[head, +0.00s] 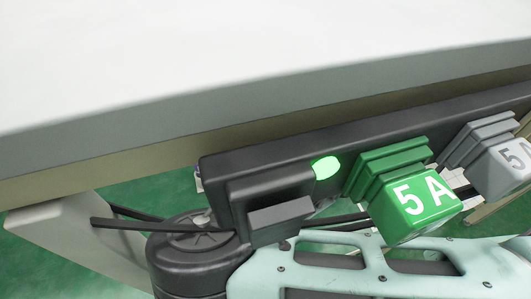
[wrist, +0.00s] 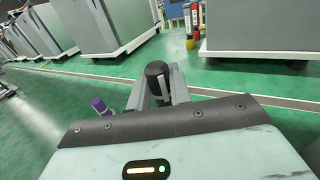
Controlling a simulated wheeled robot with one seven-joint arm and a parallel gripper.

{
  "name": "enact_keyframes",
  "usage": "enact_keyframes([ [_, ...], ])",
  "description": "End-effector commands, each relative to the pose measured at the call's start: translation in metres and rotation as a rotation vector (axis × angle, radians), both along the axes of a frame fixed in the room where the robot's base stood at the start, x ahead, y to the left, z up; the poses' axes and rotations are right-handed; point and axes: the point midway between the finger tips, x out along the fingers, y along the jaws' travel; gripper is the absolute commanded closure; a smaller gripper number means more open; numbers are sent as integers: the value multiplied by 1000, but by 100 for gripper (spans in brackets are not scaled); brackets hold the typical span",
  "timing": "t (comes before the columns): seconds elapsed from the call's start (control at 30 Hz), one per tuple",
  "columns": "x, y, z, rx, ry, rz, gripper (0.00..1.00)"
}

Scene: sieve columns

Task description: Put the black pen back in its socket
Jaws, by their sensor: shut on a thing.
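In the wrist view my gripper (wrist: 160,88) is shut on a dark upright cylinder with a rounded black top, which I take to be the black pen (wrist: 157,70). The grey fingers stand on either side of it, and its lower part is hidden by my wrist housing. In the head view neither the gripper nor the pen can be made out. I cannot tell the pen's socket in either view.
In the head view a dark bar (head: 330,141) carries a black block (head: 270,195), a green 5A block (head: 408,190) and a grey block (head: 490,145) beside a pale table (head: 200,60). The wrist view shows a purple-topped object (wrist: 99,104), cabinets (wrist: 100,30) and open green floor (wrist: 240,80).

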Motion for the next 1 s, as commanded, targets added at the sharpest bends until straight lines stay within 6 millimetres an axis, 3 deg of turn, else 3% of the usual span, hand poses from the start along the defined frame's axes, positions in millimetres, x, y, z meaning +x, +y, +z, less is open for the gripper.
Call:
enact_keyframes([
  [0.2,0,0,-42,-3,3,3,100],
  [0.67,0,0,-91,-2,2,2,100],
  [1.0,0,0,-95,0,1,0,100],
])
